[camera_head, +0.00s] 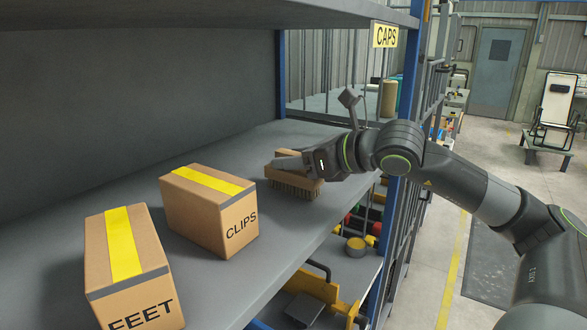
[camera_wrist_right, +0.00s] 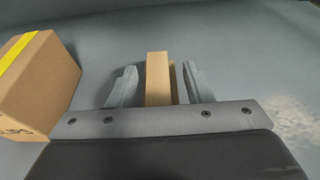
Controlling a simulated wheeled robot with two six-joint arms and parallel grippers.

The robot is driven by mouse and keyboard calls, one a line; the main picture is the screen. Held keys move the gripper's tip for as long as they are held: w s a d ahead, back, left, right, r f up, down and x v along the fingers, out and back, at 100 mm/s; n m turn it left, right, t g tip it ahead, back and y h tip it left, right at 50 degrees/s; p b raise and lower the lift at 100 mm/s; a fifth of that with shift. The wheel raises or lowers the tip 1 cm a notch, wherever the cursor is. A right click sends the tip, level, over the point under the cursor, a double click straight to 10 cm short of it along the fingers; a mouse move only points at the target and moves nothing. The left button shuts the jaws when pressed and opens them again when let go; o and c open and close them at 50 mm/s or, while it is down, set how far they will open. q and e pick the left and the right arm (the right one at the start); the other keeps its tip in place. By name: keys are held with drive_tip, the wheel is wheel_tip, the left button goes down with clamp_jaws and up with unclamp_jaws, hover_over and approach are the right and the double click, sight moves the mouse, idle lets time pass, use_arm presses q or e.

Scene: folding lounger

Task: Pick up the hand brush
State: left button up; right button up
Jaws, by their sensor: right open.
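The hand brush (camera_head: 296,186) has a wooden body with bristles pointing down. It is on the grey shelf, to the right of the CLIPS box in the head view. My right gripper (camera_head: 284,162) is at the brush, reaching in from the right. In the right wrist view the wooden block of the brush (camera_wrist_right: 158,78) lies between the two grey fingers of this gripper (camera_wrist_right: 160,74). The fingers are open, with a gap visible on each side of the block. Part of the brush is hidden by the gripper. My left gripper is not in view.
The CLIPS box (camera_head: 209,208) stands left of the brush, and also shows at the left in the right wrist view (camera_wrist_right: 38,85). The FEET box (camera_head: 127,268) stands nearer. An upper shelf (camera_head: 200,14) overhangs. A blue post (camera_head: 386,215) stands right of the brush.

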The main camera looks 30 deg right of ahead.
drive_tip(key=shift+w+a, duration=0.15)
drive_tip(key=shift+c, duration=0.2)
clamp_jaws()
drive_tip(key=shift+r, duration=0.15)
